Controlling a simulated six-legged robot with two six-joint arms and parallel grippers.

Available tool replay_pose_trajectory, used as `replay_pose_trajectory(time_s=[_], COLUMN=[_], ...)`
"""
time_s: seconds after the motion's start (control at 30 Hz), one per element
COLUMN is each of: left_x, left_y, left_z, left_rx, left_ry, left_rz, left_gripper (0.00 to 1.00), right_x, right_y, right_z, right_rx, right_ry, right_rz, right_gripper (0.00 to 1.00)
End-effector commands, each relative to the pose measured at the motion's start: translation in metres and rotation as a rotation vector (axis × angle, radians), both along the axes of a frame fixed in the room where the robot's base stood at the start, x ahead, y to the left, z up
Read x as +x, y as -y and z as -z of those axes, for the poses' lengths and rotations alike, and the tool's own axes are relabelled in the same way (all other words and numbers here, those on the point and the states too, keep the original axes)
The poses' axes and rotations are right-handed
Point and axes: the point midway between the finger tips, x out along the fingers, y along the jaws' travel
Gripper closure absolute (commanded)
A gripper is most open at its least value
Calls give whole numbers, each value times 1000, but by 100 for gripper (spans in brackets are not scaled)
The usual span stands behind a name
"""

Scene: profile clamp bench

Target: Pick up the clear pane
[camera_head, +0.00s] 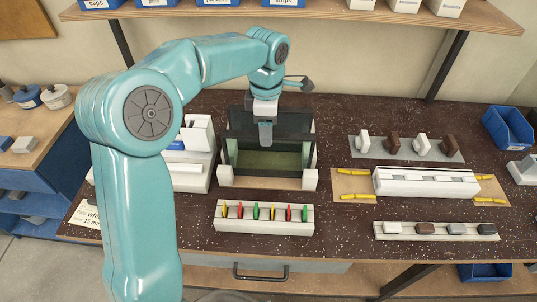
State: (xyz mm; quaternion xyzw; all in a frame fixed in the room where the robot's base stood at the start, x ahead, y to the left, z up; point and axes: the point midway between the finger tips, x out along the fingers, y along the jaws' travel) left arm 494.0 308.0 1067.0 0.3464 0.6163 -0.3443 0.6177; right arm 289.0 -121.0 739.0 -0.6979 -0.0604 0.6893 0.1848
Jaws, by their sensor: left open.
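My left arm comes in from the left, and its gripper (265,138) points down over a rack (227,182) with pale corner blocks. The gripper is open; its fingers overlap the rack's upper part in the view, and I cannot tell whether they touch anything. Dark see-through upright sheets (294,126) and a greenish panel (262,162) show in the rack. I cannot clearly tell which sheet is the clear pane; the gripper hides part of the rack's middle. My right gripper is not in view.
A strip with coloured pieces (264,228) lies in front of the rack. To the right are a white profile block (425,186), a grey mat (372,152) with white and brown clamps, and a strip of small blocks (436,238). A blue bin (508,128) stands far right.

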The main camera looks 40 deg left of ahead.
Motion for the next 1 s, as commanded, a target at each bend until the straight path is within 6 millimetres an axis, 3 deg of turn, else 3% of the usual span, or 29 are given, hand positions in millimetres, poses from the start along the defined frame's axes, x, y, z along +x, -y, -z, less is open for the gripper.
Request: replay_pose_trajectory(time_s=[0.2,0.47,0.5,0.67,1.0], left_x=[4,6,6,6,6], left_y=[1,1,1,1,1], left_z=[33,39,39,38,35], left_rx=[0,0,0,0,0], left_ry=[-5,-1,-1,-1,2], left_rz=[0,1,1,0,0], left_gripper=[45,45,48,100,100], right_x=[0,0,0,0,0], right_y=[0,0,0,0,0], right_z=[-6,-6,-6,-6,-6], right_rx=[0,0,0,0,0], right_ry=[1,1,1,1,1], right_rz=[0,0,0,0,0], right_gripper=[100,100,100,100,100])
